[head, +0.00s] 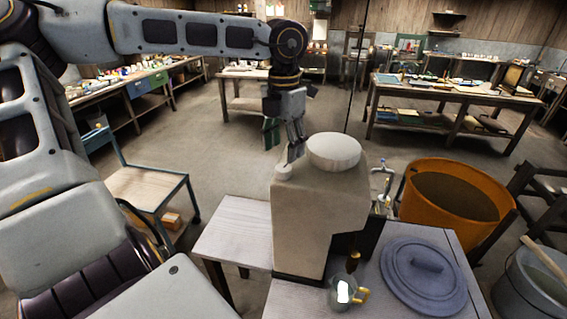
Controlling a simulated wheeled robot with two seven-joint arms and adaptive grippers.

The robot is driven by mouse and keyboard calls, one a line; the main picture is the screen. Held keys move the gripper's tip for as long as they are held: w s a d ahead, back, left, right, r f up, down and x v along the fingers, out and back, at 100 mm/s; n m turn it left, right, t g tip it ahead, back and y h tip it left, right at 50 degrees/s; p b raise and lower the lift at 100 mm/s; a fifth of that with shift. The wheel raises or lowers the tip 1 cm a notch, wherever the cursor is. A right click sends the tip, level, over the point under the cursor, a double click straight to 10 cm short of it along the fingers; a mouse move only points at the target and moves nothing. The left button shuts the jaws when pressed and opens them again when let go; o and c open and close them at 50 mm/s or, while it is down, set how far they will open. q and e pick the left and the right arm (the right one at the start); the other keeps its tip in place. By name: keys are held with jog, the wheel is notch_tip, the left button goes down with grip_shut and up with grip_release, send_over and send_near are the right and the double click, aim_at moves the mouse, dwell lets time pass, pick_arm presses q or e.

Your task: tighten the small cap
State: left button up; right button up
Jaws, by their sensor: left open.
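A beige, boxy container (310,215) stands upright on the small table in the head view. A large round white cap (334,150) sits on its top. The small pale cap (284,172) is on the top at the left front corner. My left gripper (288,150) points down just above the small cap and is open. One fingertip is very near or touching the cap; I cannot tell which. My right gripper is not in view.
A metal tap (382,180) is right of the container. An orange bucket (470,172) stands further right.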

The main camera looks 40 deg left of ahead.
aim_at(284, 167)
pick_arm(q)
jog(key=shift+f+p, duration=0.5)
jog(key=shift+f, duration=2.6)
jog(key=c, duration=1)
jog(key=shift+c, duration=0.2)
